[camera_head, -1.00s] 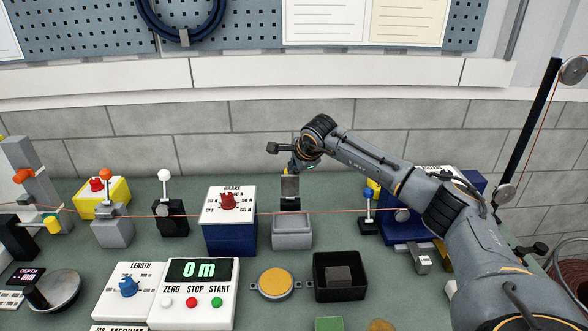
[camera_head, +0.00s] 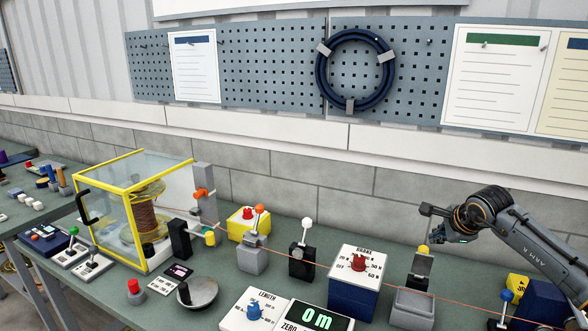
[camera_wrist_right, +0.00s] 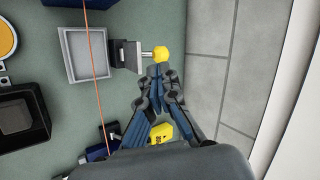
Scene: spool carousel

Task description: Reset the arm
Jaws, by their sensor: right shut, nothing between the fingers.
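My right arm comes in from the right in the head view. Its gripper (camera_head: 434,238) points down just above and beside a yellow knob (camera_head: 423,250) on a dark upright lever stand. In the right wrist view the gripper (camera_wrist_right: 160,70) has its fingers together and empty, with the tips right by the yellow knob (camera_wrist_right: 161,52). I cannot tell whether they touch it. A grey open tray (camera_head: 412,309) is in front of the lever stand and also shows in the wrist view (camera_wrist_right: 67,55). My left gripper is not in view.
An orange wire (camera_head: 455,300) runs across the bench past the tray. The brake box (camera_head: 357,285) and a white-knobbed lever (camera_head: 304,250) stand left of it. A yellow-framed clear case (camera_head: 135,215) holds a spool. A blue-knobbed post (camera_head: 505,305) is at right.

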